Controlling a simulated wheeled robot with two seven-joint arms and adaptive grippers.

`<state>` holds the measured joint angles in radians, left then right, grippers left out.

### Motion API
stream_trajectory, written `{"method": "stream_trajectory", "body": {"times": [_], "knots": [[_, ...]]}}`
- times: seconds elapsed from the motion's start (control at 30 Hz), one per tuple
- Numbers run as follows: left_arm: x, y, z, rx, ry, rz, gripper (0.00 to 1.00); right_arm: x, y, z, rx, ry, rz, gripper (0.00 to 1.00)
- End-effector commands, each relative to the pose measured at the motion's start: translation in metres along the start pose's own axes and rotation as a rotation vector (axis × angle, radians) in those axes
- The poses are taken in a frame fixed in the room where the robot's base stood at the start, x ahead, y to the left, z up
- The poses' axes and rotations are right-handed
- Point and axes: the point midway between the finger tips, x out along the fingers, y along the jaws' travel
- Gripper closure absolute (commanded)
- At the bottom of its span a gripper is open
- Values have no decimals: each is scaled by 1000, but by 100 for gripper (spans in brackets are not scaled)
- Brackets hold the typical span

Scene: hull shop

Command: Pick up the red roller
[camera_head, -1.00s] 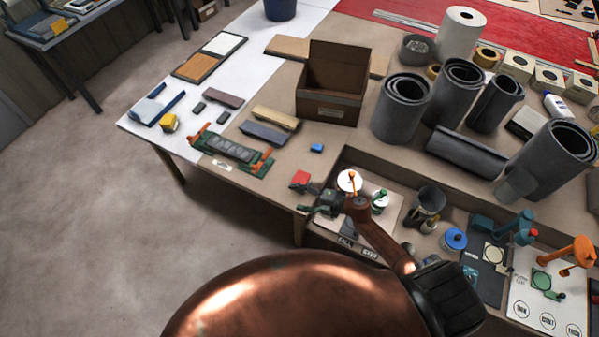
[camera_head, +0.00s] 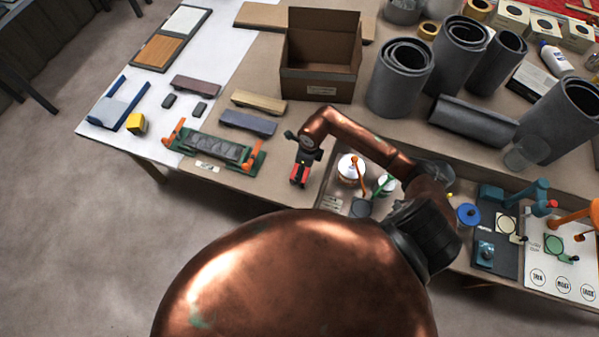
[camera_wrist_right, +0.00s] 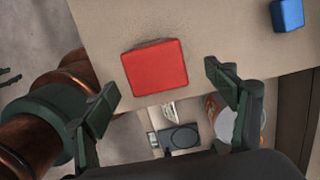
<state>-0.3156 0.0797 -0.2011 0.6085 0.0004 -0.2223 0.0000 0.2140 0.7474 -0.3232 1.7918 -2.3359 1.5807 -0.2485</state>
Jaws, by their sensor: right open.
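A red block with flat faces and rounded edges (camera_head: 299,174) lies on the tan worktop near its front edge. It shows whole in the right wrist view (camera_wrist_right: 155,67); I cannot tell whether it is the red roller, as no roller shape shows. My right gripper (camera_head: 304,152) is beside and above the block in the head view, partly covering it. In the right wrist view the gripper (camera_wrist_right: 160,88) is open and empty, its fingers on either side of the block's near end and apart from it. My left gripper is not in view.
A blue block (camera_wrist_right: 287,14) lies near the red one. A green tray with orange ends (camera_head: 215,150) is to the left. An open cardboard box (camera_head: 320,85) stands behind. A white can with an orange tool (camera_head: 350,168) is close on the right, in a recess. Grey rolls stand further right.

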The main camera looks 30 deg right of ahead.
Motion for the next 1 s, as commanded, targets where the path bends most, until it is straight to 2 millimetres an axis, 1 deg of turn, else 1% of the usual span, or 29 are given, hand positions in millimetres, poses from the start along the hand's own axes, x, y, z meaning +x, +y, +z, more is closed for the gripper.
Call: {"method": "stream_trajectory", "body": {"times": [0.03, 0.13, 0.2, 0.3, 0.4, 0.57, 0.8, 1.0], "knots": [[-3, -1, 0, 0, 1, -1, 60, 6, 4, 1, 1, -1, 6, 22], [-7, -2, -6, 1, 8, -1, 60, 22, 7, 4, 1, -2, 6, 22], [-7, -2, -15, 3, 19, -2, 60, 32, 6, 4, 2, -1, 5, 22], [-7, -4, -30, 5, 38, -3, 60, 42, 6, 4, -1, -2, 5, 22], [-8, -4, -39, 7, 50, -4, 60, 45, 5, 4, -2, -1, 3, 22], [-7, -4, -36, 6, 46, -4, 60, 45, 5, 5, -3, -2, 2, 22], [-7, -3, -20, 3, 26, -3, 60, 45, 5, 5, -3, -2, 3, 37], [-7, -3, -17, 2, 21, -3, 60, 44, 5, 4, -3, -2, 3, 51]]}}
